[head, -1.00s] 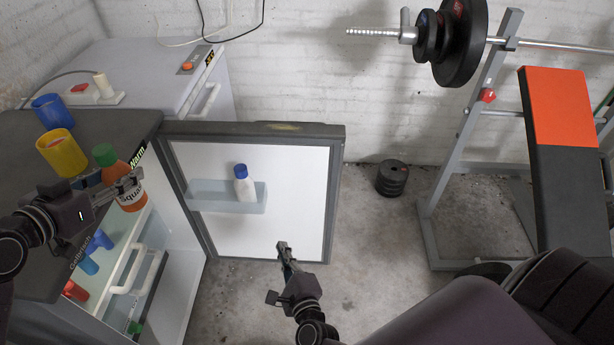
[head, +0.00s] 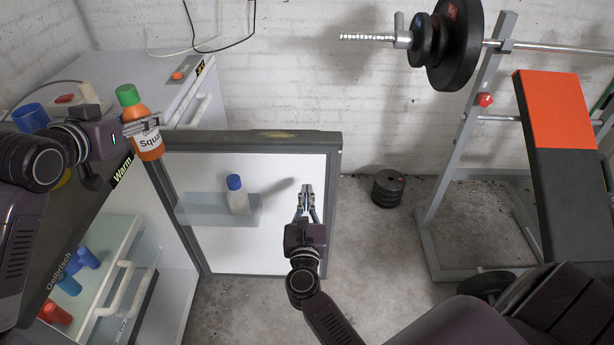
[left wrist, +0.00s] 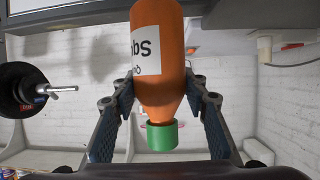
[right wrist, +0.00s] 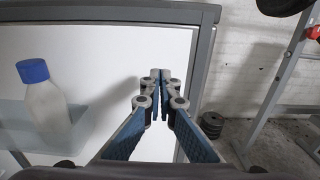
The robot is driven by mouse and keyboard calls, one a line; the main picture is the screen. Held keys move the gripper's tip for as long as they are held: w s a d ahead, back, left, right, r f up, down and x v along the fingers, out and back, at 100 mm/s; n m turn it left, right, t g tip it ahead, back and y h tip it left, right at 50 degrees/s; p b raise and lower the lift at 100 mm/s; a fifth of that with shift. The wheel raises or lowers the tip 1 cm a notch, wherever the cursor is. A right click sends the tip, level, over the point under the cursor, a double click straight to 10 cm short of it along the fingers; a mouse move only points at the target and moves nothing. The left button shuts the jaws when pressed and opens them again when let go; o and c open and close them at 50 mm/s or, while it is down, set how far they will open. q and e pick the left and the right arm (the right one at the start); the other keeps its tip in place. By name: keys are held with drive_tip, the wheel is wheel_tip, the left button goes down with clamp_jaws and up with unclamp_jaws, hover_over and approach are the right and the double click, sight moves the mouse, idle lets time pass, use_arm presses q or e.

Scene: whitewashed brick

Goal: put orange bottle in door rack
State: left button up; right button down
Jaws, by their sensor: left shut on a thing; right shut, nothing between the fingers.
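The orange bottle (head: 150,146) has a green cap and a white label. My left gripper (head: 143,127) is shut on it and holds it upright beside the fridge top, near the door's hinge side. In the left wrist view the bottle (left wrist: 160,85) sits between the fingers. The door rack (head: 195,212) is a translucent bin on the inside of the open fridge door (head: 280,240). A white bottle with a blue cap (head: 237,197) stands in its right part; the left part looks empty. My right gripper (head: 306,190) is shut and empty, in front of the door's right part.
A blue cup (head: 30,117) stands on the fridge top, and a yellow cup is mostly hidden behind my left arm. Blue and red items (head: 55,312) lie on a fridge shelf. A weight bench (head: 560,150) stands at right.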

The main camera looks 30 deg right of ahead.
sight(307, 171)
drive_tip(key=x, duration=0.6)
drive_tip(key=shift+w, duration=0.1)
